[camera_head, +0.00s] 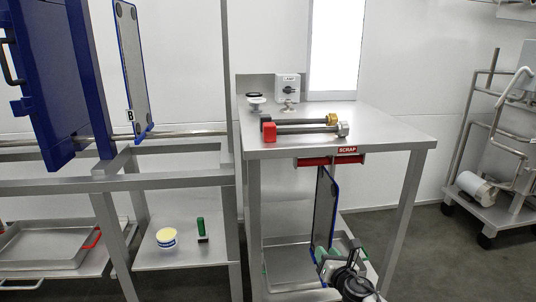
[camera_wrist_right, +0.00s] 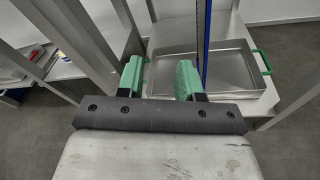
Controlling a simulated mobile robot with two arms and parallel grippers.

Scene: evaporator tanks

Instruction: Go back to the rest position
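My right gripper (camera_head: 335,258) is low in the head view, at the foot of a dark blue-edged plate (camera_head: 324,208) hanging under the table's SCRAP rack (camera_head: 330,160). In the right wrist view, the gripper's two green fingers (camera_wrist_right: 160,76) are spread apart with nothing between them. The plate shows there nearly edge-on (camera_wrist_right: 203,40), just beyond the right-hand finger and outside the gap. I cannot tell whether finger and plate touch. My left gripper is in neither view.
The steel table (camera_head: 395,132) bears metal rods with red and brass ends (camera_head: 304,130). A steel tray (camera_head: 290,265) sits beneath it, with green handles in the wrist view (camera_wrist_right: 262,62). A B-marked plate (camera_head: 133,65) hangs at left. A wheeled cart (camera_head: 495,205) stands right; grey floor lies between.

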